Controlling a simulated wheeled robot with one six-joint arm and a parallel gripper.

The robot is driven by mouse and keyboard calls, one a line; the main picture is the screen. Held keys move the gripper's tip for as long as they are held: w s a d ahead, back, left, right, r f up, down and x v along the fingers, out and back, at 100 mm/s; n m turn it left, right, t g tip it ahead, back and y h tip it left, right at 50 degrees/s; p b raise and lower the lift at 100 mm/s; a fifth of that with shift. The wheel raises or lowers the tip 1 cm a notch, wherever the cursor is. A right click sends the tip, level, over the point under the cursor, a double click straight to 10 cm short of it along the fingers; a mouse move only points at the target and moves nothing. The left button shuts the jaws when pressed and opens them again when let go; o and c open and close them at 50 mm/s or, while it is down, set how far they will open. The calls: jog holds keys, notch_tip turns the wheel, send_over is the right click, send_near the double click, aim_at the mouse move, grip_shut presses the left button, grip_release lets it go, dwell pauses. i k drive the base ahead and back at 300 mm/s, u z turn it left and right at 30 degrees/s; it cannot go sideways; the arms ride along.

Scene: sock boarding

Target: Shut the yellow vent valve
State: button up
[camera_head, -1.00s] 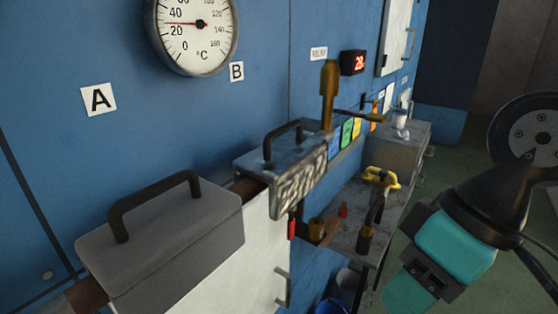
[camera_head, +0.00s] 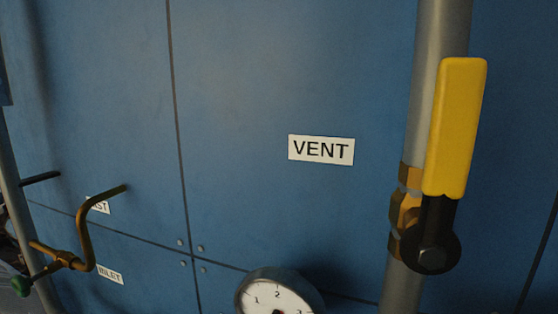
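The yellow vent valve handle (camera_head: 457,128) is at the right of the head view. It stands upright, roughly in line with the grey vertical pipe (camera_head: 437,60) behind it. Its black pivot end (camera_head: 432,247) sits at the bottom, in front of a brass valve body (camera_head: 405,212) on the pipe. A white label reading VENT (camera_head: 321,150) is on the blue wall to the left of the handle. My gripper is not in view.
A round gauge (camera_head: 278,296) is at the bottom edge, partly cut off. A bent brass pipe (camera_head: 84,232) sticks out at the lower left, near a green knob (camera_head: 21,286) and a label reading INLET (camera_head: 110,274). The blue wall between is mostly flat.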

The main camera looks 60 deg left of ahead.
aim_at(430, 246)
jog(key=u, duration=0.3)
jog(key=k, duration=0.75)
jog(key=u, duration=1.15)
